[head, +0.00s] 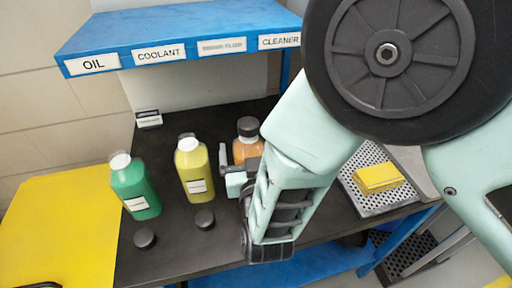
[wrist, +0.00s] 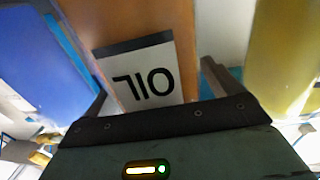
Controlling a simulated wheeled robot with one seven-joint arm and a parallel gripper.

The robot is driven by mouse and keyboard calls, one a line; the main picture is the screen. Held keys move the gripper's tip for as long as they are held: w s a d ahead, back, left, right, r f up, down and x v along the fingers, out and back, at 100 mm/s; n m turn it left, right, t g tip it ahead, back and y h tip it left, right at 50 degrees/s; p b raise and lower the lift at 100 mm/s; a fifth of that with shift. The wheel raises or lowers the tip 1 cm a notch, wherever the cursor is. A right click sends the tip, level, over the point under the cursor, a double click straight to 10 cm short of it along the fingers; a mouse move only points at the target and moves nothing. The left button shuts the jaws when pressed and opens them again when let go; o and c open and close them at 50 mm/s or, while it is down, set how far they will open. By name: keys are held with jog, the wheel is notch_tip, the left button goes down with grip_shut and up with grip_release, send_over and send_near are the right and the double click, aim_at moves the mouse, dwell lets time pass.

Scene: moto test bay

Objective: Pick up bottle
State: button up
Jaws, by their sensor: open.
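An orange bottle (head: 247,142) with a dark cap stands on the dark bench, partly hidden behind my arm. In the wrist view the orange bottle (wrist: 150,25) fills the middle, with a white label that reads "OIL" upside down. My gripper (head: 231,170) is open at the bottle, low on its left side in the head view. In the wrist view the fingers of my gripper (wrist: 155,88) show on either side of the label; whether they touch the bottle I cannot tell. A yellow bottle (head: 194,170) and a green bottle (head: 134,186), both with white caps, stand to the left.
Two dark discs (head: 204,219) lie in front of the bottles. A blue shelf (head: 180,35) with name labels overhangs the bench (head: 175,240). A perforated tray (head: 370,203) with a yellow block (head: 378,178) is on the right. In the wrist view, something blue (wrist: 45,55) is close on the left.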

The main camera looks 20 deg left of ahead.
jog(key=shift+w+a, duration=0.1)
jog(key=shift+w, duration=0.05)
jog(key=c, duration=2)
jog(key=shift+r, duration=0.15)
